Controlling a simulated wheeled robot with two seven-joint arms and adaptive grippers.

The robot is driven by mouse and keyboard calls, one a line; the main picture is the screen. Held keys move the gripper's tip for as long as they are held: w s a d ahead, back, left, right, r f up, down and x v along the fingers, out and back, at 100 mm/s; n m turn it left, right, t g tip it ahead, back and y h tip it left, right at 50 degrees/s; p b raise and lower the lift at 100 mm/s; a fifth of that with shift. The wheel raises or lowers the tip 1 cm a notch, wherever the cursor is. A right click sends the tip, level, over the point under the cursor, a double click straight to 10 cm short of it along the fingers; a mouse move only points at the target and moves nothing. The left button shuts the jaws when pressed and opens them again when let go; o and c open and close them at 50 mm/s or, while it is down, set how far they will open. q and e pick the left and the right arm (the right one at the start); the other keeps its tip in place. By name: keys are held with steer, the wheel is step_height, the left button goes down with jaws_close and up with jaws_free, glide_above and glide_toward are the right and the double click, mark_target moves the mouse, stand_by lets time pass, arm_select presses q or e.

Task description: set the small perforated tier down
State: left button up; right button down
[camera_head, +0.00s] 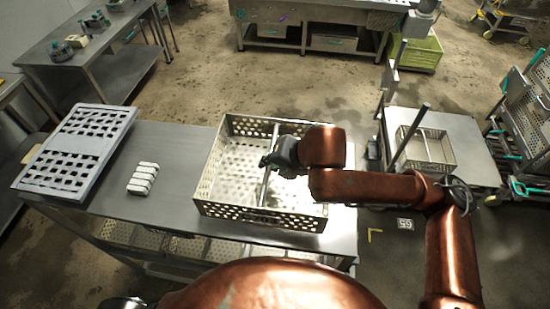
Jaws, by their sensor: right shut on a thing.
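The perforated metal tier (215,181) is an open, box-like basket with holes in its walls and floor and a bar across its middle. It is over the steel table (175,208) in front of me, roughly level. I cannot tell whether its underside touches the tabletop. My right gripper (267,161) reaches in from the right and is shut on the tier at its middle bar. My right forearm hides part of the tier's right side.
A grid tray (76,150) lies at the table's left end, with several pale packs (143,179) between it and the tier. A smaller metal basket (438,147) stands on a side table (474,150) at right. A wheeled rack (530,110) is at far right.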

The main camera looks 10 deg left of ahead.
mark_target(262, 173)
steer(key=shift+a+f+p, duration=0.2)
steer(key=shift+f+p, duration=0.1)
steer(key=shift+f, duration=1.3)
steer(key=shift+f, duration=0.1)
steer(key=c, duration=2.4)
jaws_free()
steer(key=shift+f, duration=0.15)
steer(key=o, duration=0.4)
steer(key=v, duration=1.2)
steer(key=shift+s, duration=0.1)
